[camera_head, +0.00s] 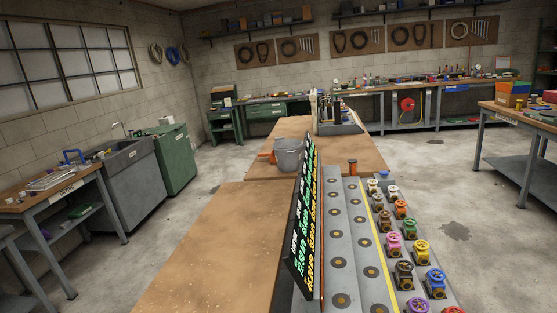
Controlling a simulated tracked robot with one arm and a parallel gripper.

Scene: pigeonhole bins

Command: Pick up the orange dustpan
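A small orange thing (267,157) shows on the wooden bench, just left of a grey bucket (288,154). It may be the orange dustpan, but it is too small to tell, and I cannot tell whether it touches the bucket. No other clear dustpan shape shows. My gripper is not in view.
A dark upright board (302,223) with coloured lettering stands beside a grey stepped rack (345,245) carrying several coloured valve wheels at right. The near left bench top (215,245) is bare. A grey sink unit (130,170) and green cabinet (175,155) stand left, across open concrete floor.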

